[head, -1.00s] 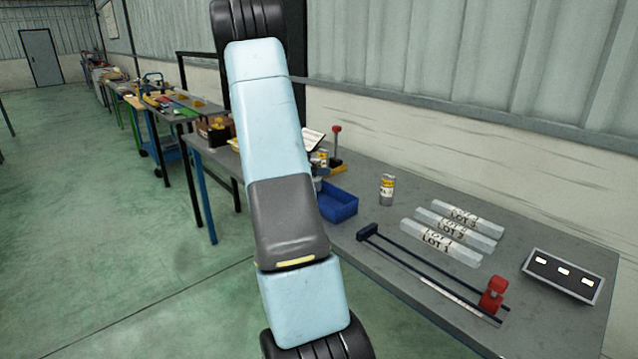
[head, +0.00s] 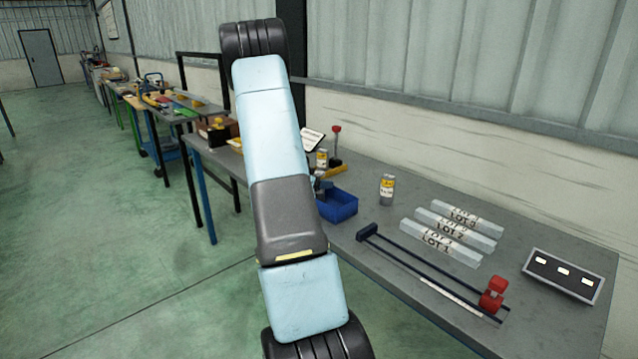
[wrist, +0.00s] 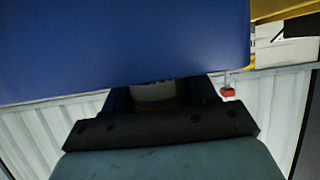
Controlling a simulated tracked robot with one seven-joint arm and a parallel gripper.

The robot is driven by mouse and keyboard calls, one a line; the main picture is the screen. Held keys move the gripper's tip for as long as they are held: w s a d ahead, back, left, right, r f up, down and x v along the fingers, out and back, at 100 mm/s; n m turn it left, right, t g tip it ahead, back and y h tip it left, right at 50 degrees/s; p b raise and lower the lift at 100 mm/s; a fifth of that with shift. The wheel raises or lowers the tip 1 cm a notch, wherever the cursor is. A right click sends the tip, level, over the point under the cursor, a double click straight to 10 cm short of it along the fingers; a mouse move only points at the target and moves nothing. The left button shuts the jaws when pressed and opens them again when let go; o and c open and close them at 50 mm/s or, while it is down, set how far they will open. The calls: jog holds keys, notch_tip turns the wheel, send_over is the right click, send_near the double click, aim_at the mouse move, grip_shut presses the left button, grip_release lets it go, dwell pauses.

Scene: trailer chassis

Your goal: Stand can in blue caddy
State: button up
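The blue caddy (head: 338,206) is an open tray on the bench, right of my arm's forearm. One can (head: 387,190) with a yellow and white label stands upright on the bench, right of the caddy. Another can (head: 322,158) with a similar label shows just behind the caddy's left part. My gripper (head: 320,184) is mostly hidden behind my arm, near the caddy's left end. In the wrist view, a large blue surface covers the dark fingers' ends (wrist: 162,92). A pale, marked surface shows between them. Whether they touch it is unclear.
Clear bars marked LOT (head: 452,232) lie right of the standing can. A dark rail fixture (head: 425,265) with a red block (head: 494,294) runs along the front. A framed panel (head: 563,275) lies at the right. A red-topped stand (head: 337,145) is behind the caddy.

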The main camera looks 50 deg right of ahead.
jog(key=shift+o, duration=0.9)
jog(key=shift+r, duration=0.1)
